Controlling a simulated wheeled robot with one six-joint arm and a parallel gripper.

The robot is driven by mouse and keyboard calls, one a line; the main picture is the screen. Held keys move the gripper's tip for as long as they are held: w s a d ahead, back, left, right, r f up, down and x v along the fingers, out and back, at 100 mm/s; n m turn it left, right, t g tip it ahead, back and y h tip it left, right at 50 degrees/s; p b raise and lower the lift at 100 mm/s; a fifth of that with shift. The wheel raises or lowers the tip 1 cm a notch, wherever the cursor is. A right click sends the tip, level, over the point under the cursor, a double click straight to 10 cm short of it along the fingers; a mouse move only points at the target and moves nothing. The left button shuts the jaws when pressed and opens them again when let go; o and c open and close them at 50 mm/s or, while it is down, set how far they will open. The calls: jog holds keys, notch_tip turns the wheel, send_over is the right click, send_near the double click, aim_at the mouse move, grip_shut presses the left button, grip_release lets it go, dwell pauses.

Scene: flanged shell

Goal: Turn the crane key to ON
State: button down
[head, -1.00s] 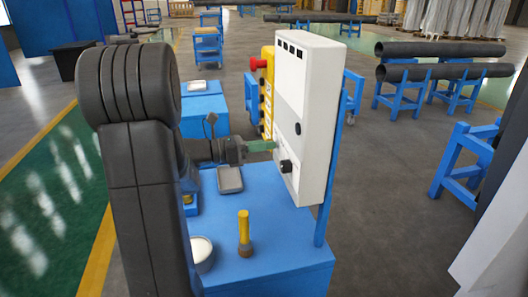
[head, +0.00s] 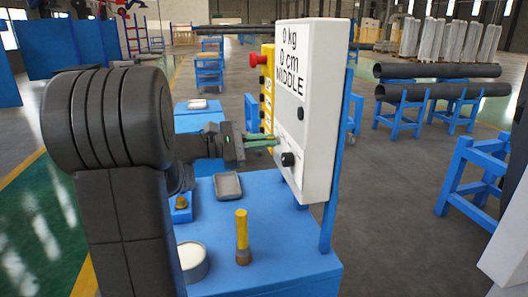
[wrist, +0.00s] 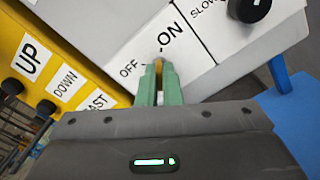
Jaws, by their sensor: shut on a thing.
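In the wrist view my green fingers (wrist: 158,72) are shut on the small crane key (wrist: 160,59), of which only a yellowish bit shows between the tips. The OFF label (wrist: 129,68) is left of the key and the ON label (wrist: 172,34) above right, with a thin mark running towards ON. The key's exact angle is largely hidden by the fingers.
A black knob (head: 288,159) sits low on the box, near the SLOW label (wrist: 207,6). A yellow panel (wrist: 55,75) with UP, DOWN and FAST adjoins it, with a red button (head: 286,60). A grey tray (head: 228,185), yellow-handled brush (head: 242,236) and white-filled pot (head: 192,262) stand below.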

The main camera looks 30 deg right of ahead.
jog(key=shift+m+b, duration=0.65)
jog(key=shift+m, duration=0.05)
jog(key=c, duration=1.6)
grip_release()
jog(key=shift+a, duration=0.1)
jog(key=v, duration=1.3)
jog(key=shift+a, duration=0.3)
jog(key=shift+w, duration=0.1)
jog(key=x, duration=1.3)
jog(key=shift+d, duration=0.4)
